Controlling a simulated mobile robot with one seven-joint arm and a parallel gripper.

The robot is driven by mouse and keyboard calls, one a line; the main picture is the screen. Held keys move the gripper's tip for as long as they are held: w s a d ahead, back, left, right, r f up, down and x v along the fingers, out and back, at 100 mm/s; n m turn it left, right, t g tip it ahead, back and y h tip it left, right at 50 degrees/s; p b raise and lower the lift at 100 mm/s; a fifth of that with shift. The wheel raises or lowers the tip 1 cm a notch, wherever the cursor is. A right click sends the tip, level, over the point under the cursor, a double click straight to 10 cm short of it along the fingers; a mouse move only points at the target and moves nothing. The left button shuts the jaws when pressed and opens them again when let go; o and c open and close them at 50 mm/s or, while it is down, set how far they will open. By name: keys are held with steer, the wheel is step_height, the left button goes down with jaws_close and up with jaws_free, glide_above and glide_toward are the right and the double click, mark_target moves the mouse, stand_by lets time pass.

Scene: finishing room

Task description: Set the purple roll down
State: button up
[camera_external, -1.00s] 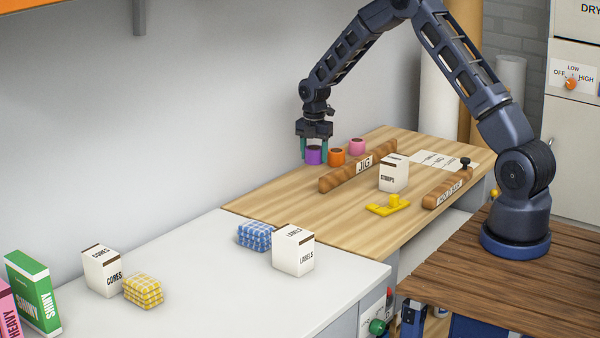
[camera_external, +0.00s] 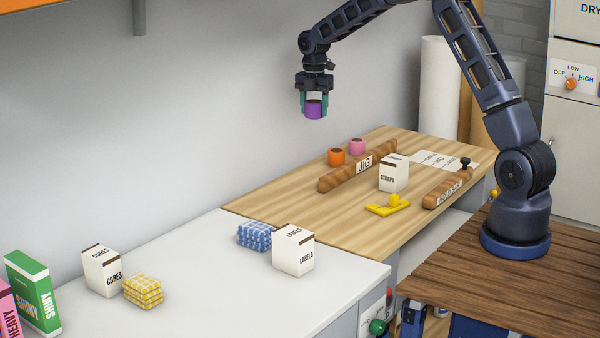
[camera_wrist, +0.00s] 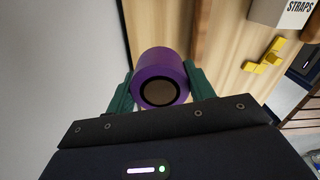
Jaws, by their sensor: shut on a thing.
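The purple roll (camera_external: 314,109) is held in the air between the teal fingers of my gripper (camera_external: 313,104), above the left back part of the wooden bench top (camera_external: 290,199). In the wrist view the purple roll (camera_wrist: 161,75) sits between both fingers of my gripper (camera_wrist: 160,85), with its dark-ringed brown end facing the camera. My gripper is shut on it. An orange roll (camera_external: 337,157) and a pink roll (camera_external: 357,147) stand on the bench behind the wooden bar marked JIG (camera_external: 340,178).
A STRAPS box (camera_external: 394,174), a yellow piece (camera_external: 388,206) and a second wooden bar (camera_external: 447,190) are on the bench. The white counter (camera_external: 230,290) holds a LABELS box (camera_external: 293,252), a CORES box (camera_external: 102,272) and blue (camera_external: 255,236) and yellow (camera_external: 142,290) checked bundles. The front left bench top is clear.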

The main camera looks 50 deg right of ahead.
steer(key=a+n, duration=0.4)
steer(key=a, duration=1.7)
steer(key=n, duration=1.4)
glide_above(241, 308)
step_height(241, 308, down, 20)
steer(key=shift+s+r, duration=0.1)
steer(key=o, duration=1)
